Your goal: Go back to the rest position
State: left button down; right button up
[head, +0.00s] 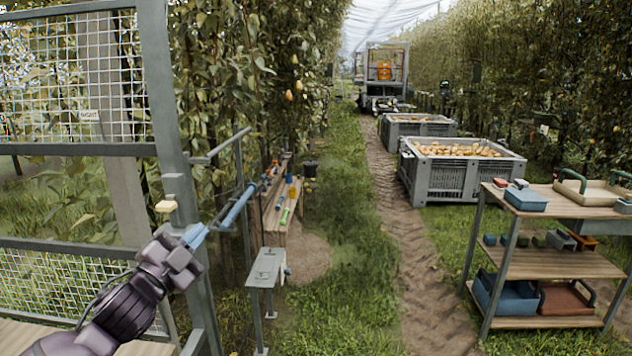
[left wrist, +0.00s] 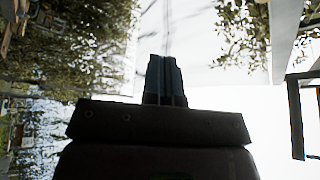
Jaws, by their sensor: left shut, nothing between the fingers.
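My left gripper (head: 196,235) is at the lower left of the head view, in front of the grey metal frame post. Its blue fingers are shut and hold nothing. In the left wrist view the fingers (left wrist: 165,78) are together and point up against bright sky and foliage. A blue bar (head: 238,206) shows just beyond the fingertips in the head view; I cannot tell if they touch. My right gripper is not in view.
A mesh-panelled metal frame (head: 180,130) stands close at left. A small grey stand (head: 265,268) and a wooden bench (head: 278,222) with tools are beyond. A shelf cart (head: 545,262) stands at right, pear bins (head: 462,180) behind it. The dirt track (head: 410,240) is clear.

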pick_arm(q)
jog(key=s+a+f+n+g+y, duration=0.25)
jog(key=s+f+n, duration=0.2)
jog(key=f, duration=0.65)
jog(key=s+a+f+n+g+y, duration=0.1)
jog(key=s+f+n+y, duration=0.35)
jog(key=f, duration=0.65)
jog(key=s+a+f+n+g+y, duration=0.2)
jog(key=s+f+n+g, duration=0.2)
jog(key=s+f, duration=1.3)
jog(key=s+n, duration=0.2)
jog(key=s, duration=0.1)
jog(key=shift+s+a+f, duration=0.2)
jog(key=shift+s+f, duration=0.1)
jog(key=shift+g, duration=0.25)
